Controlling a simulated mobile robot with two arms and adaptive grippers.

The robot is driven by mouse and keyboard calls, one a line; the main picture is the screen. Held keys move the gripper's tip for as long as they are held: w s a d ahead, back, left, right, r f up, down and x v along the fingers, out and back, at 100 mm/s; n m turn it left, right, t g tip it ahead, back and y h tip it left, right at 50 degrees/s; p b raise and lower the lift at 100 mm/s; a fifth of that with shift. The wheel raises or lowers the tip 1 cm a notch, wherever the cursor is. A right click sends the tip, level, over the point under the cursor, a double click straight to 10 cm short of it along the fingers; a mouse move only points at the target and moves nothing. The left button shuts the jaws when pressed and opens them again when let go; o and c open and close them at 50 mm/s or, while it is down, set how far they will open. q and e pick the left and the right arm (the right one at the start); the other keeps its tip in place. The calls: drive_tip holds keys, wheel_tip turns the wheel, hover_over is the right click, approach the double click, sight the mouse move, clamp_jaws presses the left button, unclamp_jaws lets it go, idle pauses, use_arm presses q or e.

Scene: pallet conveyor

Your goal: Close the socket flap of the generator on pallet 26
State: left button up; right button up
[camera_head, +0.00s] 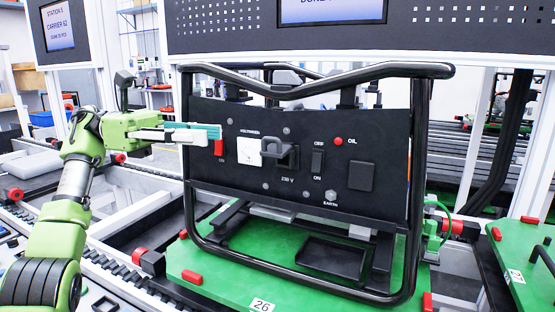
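The generator (310,205) has a black front panel inside a black tube frame and stands on the green pallet 26 (225,285). The socket flap (275,148) is black and sticks out from the panel above the "230 V" label, so it looks open. It partly covers the socket behind it. My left gripper (218,133) comes in from the left in front of the panel's left part. Its teal-tipped fingers point right, left of the white voltmeter (249,151) and apart from the flap. They overlap from this side, so their opening is unclear. My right gripper is out of view.
A red switch (219,148) is just below my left fingertips. The frame's top bar (310,85) runs above the panel. An ON/OFF switch (317,161) and a square black cover (361,176) lie right of the socket. Another green pallet (527,262) stands at right.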

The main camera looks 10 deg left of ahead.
sight(277, 141)
use_arm(q)
drive_tip(key=d, duration=0.4)
drive_tip(key=s+d+b, duration=0.1)
drive_tip(key=d, duration=0.4)
drive_tip(key=s+d, duration=0.1)
drive_tip(key=d, duration=0.3)
drive_tip(key=shift+s+d+b, duration=0.1)
drive_tip(key=shift+d+b, duration=0.15)
drive_tip(key=shift+b, duration=0.15)
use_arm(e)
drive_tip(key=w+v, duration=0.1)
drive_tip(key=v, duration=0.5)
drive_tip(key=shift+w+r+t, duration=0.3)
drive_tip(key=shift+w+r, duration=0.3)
use_arm(q)
clamp_jaws()
